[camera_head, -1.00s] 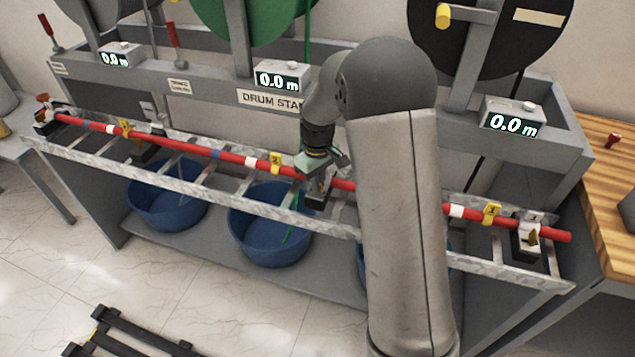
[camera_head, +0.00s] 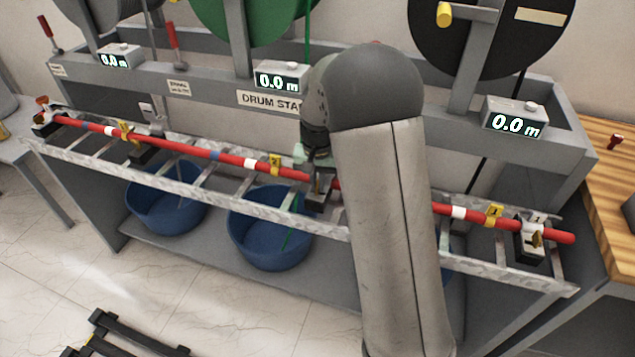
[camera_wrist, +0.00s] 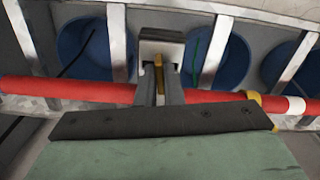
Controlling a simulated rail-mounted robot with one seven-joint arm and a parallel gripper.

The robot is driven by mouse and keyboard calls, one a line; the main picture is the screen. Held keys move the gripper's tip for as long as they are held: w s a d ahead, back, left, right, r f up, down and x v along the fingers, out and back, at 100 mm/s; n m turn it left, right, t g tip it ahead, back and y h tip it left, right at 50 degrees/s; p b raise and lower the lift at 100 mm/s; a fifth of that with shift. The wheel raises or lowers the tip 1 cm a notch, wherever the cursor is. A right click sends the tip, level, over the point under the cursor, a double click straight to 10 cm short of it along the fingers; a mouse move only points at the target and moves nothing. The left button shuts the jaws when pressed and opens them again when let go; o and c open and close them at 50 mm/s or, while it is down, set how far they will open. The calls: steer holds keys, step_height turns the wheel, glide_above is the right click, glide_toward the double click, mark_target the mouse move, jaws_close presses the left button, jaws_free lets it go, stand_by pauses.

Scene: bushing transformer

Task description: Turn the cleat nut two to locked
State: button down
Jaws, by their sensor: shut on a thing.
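The middle cleat (camera_head: 316,200) holds the red cable (camera_head: 235,160) on the metal ladder rack; my wrist partly hides it. In the wrist view the cleat (camera_wrist: 160,46) shows as a pale and dark block with a narrow brass nut (camera_wrist: 158,62) upright in its middle. My gripper (camera_wrist: 158,84) reaches over the cable, its two grey fingers on either side of the brass nut and shut on it. In the head view my gripper (camera_head: 318,166) is at the cleat, mostly hidden. I cannot read the nut's lock state.
Another cleat (camera_head: 531,238) with a brass nut stands at the right end, and one (camera_head: 45,117) at the far left. Blue tubs (camera_head: 268,240) sit below the rack. Drums and meter boxes (camera_head: 280,77) stand behind. Yellow tags (camera_head: 275,160) mark the cable.

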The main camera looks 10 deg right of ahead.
mark_target(317, 184)
steer(key=shift+r+m, duration=0.1)
steer(key=shift+m, duration=0.9)
steer(key=c, duration=1.6)
jaws_free()
steer(key=shift+o, duration=0.2)
step_height(317, 184, up, 17)
steer(key=shift+r, duration=0.2)
steer(key=s+f+n, duration=0.3)
steer(key=s+f, duration=0.1)
steer(key=s, duration=1.1)
steer(key=s+a+f+n, duration=0.1)
steer(key=s+f+n, duration=0.2)
steer(key=s, duration=1.2)
step_height(317, 184, down, 2)
steer(key=shift+a+n, duration=0.2)
steer(key=shift+n, duration=0.2)
